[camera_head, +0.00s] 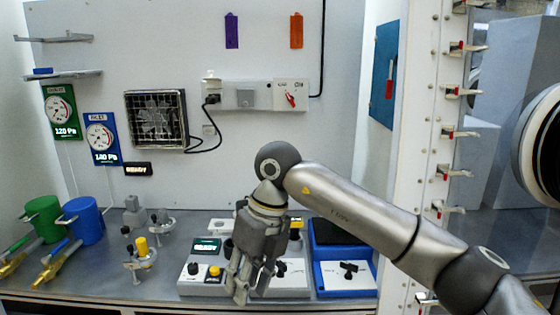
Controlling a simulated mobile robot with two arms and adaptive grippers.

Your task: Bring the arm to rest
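My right arm (350,205) comes in from the lower right and bends at a dark round joint in front of the back wall. My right gripper (240,288) hangs from it, fingers pointing down, in front of the control boxes on the bench. I see nothing held in it. Its fingers overlap at this angle, so I cannot tell how far they are open. The gripper hides part of the boxes behind it. My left gripper is not in view.
The grey bench (100,275) carries a white box with black and yellow knobs (203,278), a blue-framed box (343,270), a green cup (43,218), a blue cup (83,220) and small valve fittings (140,252). A white post with red latches (420,150) stands right.

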